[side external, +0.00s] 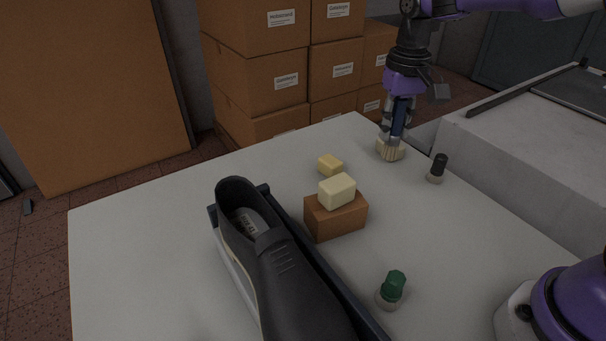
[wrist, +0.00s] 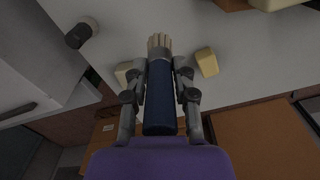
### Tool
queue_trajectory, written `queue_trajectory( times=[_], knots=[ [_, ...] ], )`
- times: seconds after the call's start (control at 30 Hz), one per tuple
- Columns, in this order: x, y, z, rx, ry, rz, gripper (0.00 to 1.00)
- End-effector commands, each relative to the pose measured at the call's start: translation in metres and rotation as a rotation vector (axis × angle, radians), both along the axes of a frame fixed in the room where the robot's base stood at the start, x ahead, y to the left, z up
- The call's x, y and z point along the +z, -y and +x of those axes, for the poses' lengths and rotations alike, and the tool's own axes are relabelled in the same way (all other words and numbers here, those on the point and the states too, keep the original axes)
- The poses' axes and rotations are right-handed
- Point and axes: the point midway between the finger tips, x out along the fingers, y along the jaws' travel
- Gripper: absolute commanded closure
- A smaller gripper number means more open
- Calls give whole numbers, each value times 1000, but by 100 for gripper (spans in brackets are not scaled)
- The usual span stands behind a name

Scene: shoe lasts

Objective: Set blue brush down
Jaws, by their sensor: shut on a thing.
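The blue brush (side external: 398,118) has a dark blue handle and pale bristles. It is upright in my gripper (side external: 397,108), bristles down, at the far right corner of the white table. The bristles are at or very near the table top; I cannot tell whether they touch. In the wrist view the blue brush (wrist: 160,95) lies between the two fingers of my gripper (wrist: 160,75), which are shut on its handle. A pale block beside the bristles is partly hidden by the left finger in the wrist view (wrist: 122,74).
A yellow block (side external: 330,165) lies left of the brush. A cream block (side external: 337,190) sits on a brown block (side external: 336,217). A black shoe (side external: 280,270) fills the front left.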

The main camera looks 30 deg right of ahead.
Motion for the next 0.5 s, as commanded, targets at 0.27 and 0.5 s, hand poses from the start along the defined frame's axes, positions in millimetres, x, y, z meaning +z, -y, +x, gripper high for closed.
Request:
queue_trajectory(
  times=[0.27,0.5],
  knots=[
    [-45,0,-1,0,-3,0,100],
    [-79,0,-1,1,-2,0,100]
  ],
)
